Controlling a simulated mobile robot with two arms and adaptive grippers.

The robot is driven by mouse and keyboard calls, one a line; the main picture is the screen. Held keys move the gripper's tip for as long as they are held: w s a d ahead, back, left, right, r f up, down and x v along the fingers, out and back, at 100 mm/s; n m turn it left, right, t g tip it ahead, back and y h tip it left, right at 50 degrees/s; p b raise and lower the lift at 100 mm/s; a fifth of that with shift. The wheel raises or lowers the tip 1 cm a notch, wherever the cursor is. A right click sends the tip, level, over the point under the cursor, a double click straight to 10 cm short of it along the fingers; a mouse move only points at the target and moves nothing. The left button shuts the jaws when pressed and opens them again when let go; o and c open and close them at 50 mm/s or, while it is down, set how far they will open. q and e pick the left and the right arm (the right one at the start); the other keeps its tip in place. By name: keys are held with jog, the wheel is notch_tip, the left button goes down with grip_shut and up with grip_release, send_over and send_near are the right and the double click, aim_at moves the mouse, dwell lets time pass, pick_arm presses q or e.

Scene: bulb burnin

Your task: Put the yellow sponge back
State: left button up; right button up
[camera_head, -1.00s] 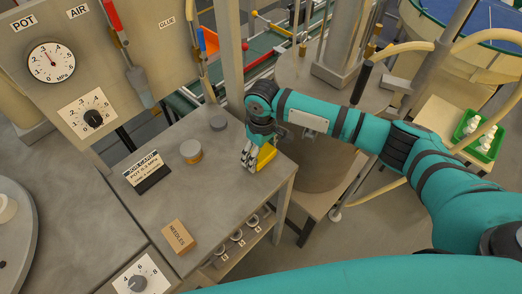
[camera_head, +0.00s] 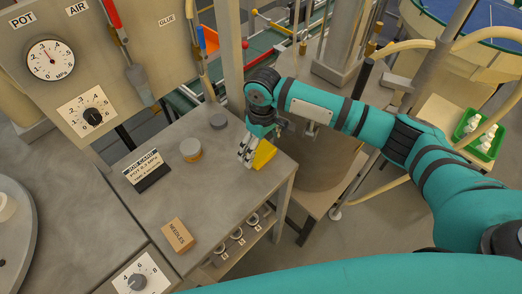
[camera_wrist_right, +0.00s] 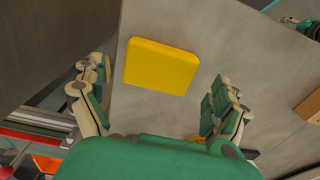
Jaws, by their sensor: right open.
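The yellow sponge (camera_head: 264,154) lies flat on the grey worktable (camera_head: 215,195) near its right edge. In the right wrist view the sponge (camera_wrist_right: 161,66) is a yellow block on the bare grey top. My right gripper (camera_head: 246,158) is just left of the sponge in the head view, low over the table. In the wrist view its fingers (camera_wrist_right: 158,108) are spread wide and empty, with the sponge ahead of and between them, apart from both.
Small cups (camera_head: 236,233) sit on a shelf below. A tool panel (camera_head: 90,60) stands behind.

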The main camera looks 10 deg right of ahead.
aim_at(262, 151)
notch_tip(262, 151, up, 9)
jog(key=shift+r+b, duration=0.15)
jog(key=shift+b, duration=0.25)
jog(key=shift+d, duration=0.1)
